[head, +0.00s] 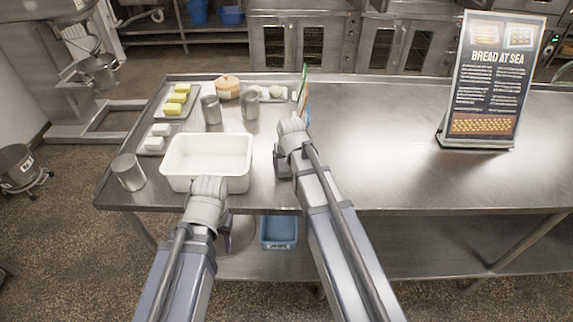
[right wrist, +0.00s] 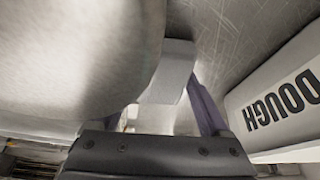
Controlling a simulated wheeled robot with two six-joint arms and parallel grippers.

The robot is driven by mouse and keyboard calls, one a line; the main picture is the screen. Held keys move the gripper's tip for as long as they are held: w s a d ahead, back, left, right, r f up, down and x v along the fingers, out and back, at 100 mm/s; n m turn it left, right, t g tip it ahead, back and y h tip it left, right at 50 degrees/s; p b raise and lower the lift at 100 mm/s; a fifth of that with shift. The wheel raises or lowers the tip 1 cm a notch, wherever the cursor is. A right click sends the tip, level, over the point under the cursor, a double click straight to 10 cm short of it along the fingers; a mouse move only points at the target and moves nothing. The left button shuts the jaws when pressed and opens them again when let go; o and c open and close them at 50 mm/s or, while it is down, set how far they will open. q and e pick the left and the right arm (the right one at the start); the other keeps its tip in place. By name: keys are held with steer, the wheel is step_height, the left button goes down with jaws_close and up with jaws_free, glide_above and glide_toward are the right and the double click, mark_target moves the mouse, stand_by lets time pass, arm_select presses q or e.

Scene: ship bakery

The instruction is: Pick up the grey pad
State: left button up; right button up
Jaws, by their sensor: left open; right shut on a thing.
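My right gripper (head: 283,163) is low over the steel table, just right of the white tub. In the right wrist view its purple fingers (right wrist: 172,105) are shut on a pale grey flat piece, which I take as the grey pad (right wrist: 173,68). The pad is hidden behind my arm in the head view; whether it touches the table cannot be told. My left gripper (head: 226,236) is in front of the table's front edge, below the white tub. It is mostly hidden by my arm, open and with nothing visible in it.
A white tub (head: 205,183) stands on the steel table (head: 375,150); its DOUGH lettering shows in the right wrist view (right wrist: 283,100). A bread sign (head: 493,80) stands right; the table between is clear.

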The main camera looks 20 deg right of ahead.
mark_target(287, 163)
step_height(287, 163, up, 10)
steer(key=p, duration=1)
steer(key=shift+r, duration=0.25)
